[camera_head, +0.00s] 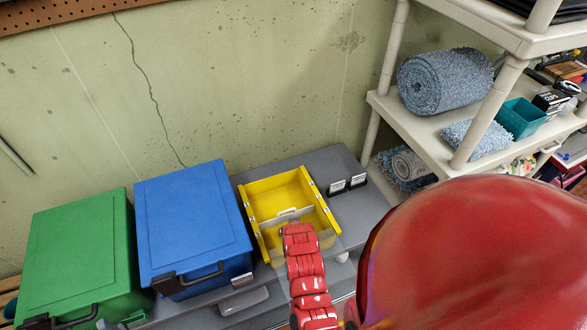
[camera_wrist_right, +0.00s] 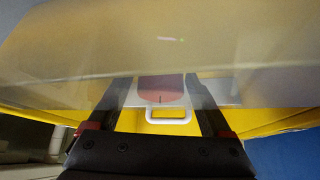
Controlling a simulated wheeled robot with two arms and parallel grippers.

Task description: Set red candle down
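The red candle (camera_wrist_right: 160,90) shows in the right wrist view as a dark red round shape with a short dark line like a wick. It lies between the fingertips of my right gripper (camera_wrist_right: 160,82), behind a hazy see-through panel. The fingers stand apart on either side of the candle; whether they touch it is not clear. In the head view my red right arm reaches over the front of the yellow bin (camera_head: 250,216), hiding its gripper and the candle. My left gripper is not in view.
A blue box (camera_head: 192,218) and a green box (camera_head: 78,250) stand left of the bin. Two small dark label holders (camera_head: 347,184) are on the grey top (camera_head: 355,212) to its right. A shelf rack (camera_head: 420,132) with a rolled rug (camera_head: 445,80) stands at right.

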